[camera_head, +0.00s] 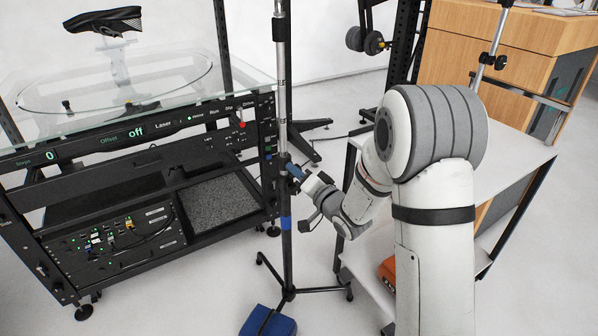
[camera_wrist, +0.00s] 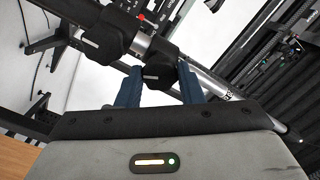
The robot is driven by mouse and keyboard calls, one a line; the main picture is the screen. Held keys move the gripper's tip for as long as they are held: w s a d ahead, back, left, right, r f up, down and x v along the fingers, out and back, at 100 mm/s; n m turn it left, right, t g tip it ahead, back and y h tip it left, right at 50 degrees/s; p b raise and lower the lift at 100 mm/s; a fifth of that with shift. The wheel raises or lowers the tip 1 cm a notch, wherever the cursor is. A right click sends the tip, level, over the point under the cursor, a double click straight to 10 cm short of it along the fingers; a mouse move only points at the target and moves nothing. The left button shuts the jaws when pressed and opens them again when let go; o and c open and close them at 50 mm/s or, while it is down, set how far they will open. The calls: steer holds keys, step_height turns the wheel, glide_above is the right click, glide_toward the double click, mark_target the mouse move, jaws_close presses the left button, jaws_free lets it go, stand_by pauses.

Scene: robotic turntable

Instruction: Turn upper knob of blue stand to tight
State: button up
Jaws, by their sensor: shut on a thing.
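The stand with blue bands (camera_head: 286,224) is an upright pole on a black tripod base, left of my arm in the head view. My gripper (camera_head: 293,171) is level with a dark collar on its pole. In the wrist view the pole runs diagonally, with two black knobs on it. My blue-tipped gripper (camera_wrist: 160,84) is shut on the nearer knob (camera_wrist: 157,71), one finger on each side. This knob bears a white mark, roughly level in the picture. The other knob (camera_wrist: 106,36), also white-marked, is up and left, apart from the fingers. Which is the upper one is unclear.
A black rack (camera_head: 150,215) with a glass top stands close on the left. A blue weight bag (camera_head: 267,321) lies at the tripod's foot. A white table (camera_head: 455,185) is on the right, with an orange object (camera_head: 387,271) below it. Another stand is behind.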

steer(key=m+p, duration=0.1)
steer(key=m, duration=0.4)
steer(key=shift+d+p, duration=0.15)
steer(key=shift+p, duration=0.15)
stand_by(0.4)
steer(key=o, duration=1)
steer(key=v, duration=0.7)
steer(key=shift+s+d+p, duration=0.2)
steer(key=shift+s+p, duration=0.1)
steer(key=shift+p, duration=0.15)
